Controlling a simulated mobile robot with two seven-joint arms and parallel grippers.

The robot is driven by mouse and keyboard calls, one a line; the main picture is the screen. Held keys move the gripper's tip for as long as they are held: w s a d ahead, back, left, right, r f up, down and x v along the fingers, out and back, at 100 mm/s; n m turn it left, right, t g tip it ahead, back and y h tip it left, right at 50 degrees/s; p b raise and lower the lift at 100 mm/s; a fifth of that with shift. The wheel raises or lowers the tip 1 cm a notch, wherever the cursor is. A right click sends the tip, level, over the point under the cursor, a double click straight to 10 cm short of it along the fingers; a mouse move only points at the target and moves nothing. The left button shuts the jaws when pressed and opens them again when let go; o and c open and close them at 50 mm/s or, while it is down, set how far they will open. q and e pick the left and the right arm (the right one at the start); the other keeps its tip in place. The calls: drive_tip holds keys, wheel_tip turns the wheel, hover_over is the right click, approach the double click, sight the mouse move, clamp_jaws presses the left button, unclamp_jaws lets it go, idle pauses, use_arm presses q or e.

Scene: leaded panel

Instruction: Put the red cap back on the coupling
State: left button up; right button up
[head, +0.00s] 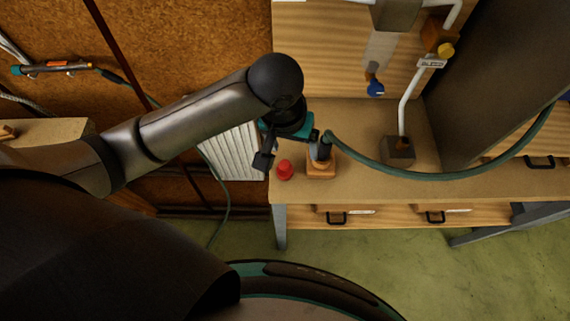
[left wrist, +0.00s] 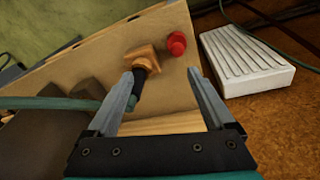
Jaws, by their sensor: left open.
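The red cap (head: 285,170) sits on the bench top near its left front corner. It also shows in the left wrist view (left wrist: 177,43), beyond my fingertips. The coupling (head: 324,150) is a dark fitting on a small wooden block (head: 321,166), just right of the cap, with a green hose (head: 420,177) running from it. In the left wrist view the coupling (left wrist: 147,63) lies close beside the left-hand finger; I cannot tell whether they touch. My left gripper (head: 289,150) is open and empty, above and behind the cap; its spread fingers show in the left wrist view (left wrist: 162,77). My right gripper is not in view.
The hose arcs right across the bench (head: 300,197). A white ribbed panel (head: 234,152) is left of the bench.

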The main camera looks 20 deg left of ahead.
sight(284, 165)
use_arm(q)
drive_tip(key=shift+n+y, duration=0.5)
drive_tip(key=shift+y, duration=0.1)
drive_tip(key=f, duration=0.3)
drive_tip(key=w+a+f+b, duration=0.1)
drive_tip(key=f, duration=0.1)
drive_tip(key=a+f, duration=0.1)
drive_tip(key=f, duration=0.2)
drive_tip(key=shift+w+a+f, duration=0.2)
drive_tip(key=shift+w+f, duration=0.1)
wheel_tip(284, 165, down, 4)
drive_tip(key=shift+s+d+f+b, duration=0.1)
drive_tip(key=shift+s+f+b, duration=0.05)
drive_tip(key=shift+b, duration=0.3)
drive_tip(key=shift+f, duration=0.5)
drive_tip(key=shift+c, duration=0.4)
clamp_jaws()
